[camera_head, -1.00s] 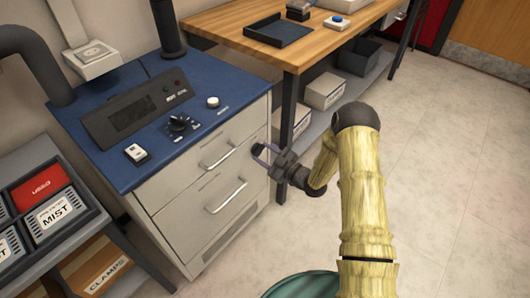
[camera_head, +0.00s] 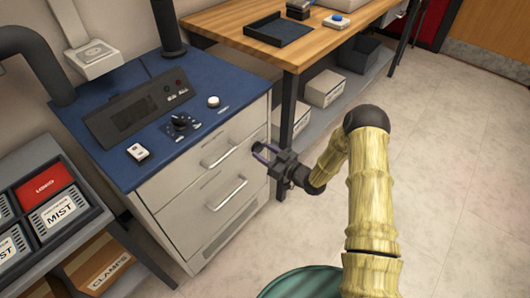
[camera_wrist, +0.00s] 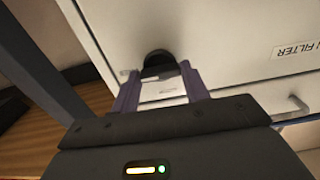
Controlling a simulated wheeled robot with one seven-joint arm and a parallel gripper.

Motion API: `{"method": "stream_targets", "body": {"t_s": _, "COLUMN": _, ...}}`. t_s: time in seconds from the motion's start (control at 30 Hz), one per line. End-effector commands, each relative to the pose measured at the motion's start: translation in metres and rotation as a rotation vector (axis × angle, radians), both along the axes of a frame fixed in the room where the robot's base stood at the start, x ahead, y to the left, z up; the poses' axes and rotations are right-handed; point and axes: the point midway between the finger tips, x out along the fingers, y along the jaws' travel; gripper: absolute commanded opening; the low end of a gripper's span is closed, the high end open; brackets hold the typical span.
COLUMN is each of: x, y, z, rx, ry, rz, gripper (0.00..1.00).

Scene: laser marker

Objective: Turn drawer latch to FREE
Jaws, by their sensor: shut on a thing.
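The drawer latch (camera_wrist: 157,58) is a small round black knob on the cabinet's light grey front, beside the right end of the upper drawer in the head view. In the wrist view it sits between the purple fingers of my gripper (camera_wrist: 160,72). My gripper (camera_head: 263,151) is shut on the latch in the head view, reaching in from the right. The fingers and knob overlap, so the latch's pointer and its FREE mark cannot be read.
The cabinet (camera_head: 165,190) has two drawers with bar handles, the upper handle (camera_head: 220,157) and the lower handle (camera_head: 227,194). A workbench leg (camera_head: 289,110) stands close behind my gripper. A rack of labelled bins (camera_head: 50,205) is at left. The floor at right is clear.

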Motion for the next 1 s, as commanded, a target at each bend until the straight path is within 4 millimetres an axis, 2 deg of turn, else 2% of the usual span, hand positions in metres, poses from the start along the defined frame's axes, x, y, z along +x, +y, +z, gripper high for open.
{"method": "stream_targets", "body": {"t_s": 0.13, "x": 0.000, "y": -0.001, "z": -0.001, "rx": 0.000, "ry": 0.003, "rz": -0.002, "gripper": 0.23}}
{"method": "stream_targets", "body": {"t_s": 0.17, "x": 0.000, "y": -0.001, "z": -0.001, "rx": 0.000, "ry": 0.003, "rz": -0.002, "gripper": 0.47}}
{"method": "stream_targets", "body": {"t_s": 0.27, "x": 0.000, "y": -0.001, "z": -0.001, "rx": 0.000, "ry": 0.001, "rz": -0.002, "gripper": 0.67}}
{"method": "stream_targets", "body": {"t_s": 0.67, "x": -0.003, "y": -0.004, "z": 0.000, "rx": -0.002, "ry": 0.000, "rz": -0.001, "gripper": 0.67}}
{"method": "stream_targets", "body": {"t_s": 0.87, "x": -0.019, "y": -0.025, "z": 0.001, "rx": -0.001, "ry": 0.003, "rz": -0.003, "gripper": 0.67}}
{"method": "stream_targets", "body": {"t_s": 1.0, "x": -0.036, "y": -0.048, "z": 0.001, "rx": -0.001, "ry": 0.003, "rz": -0.004, "gripper": 0.67}}
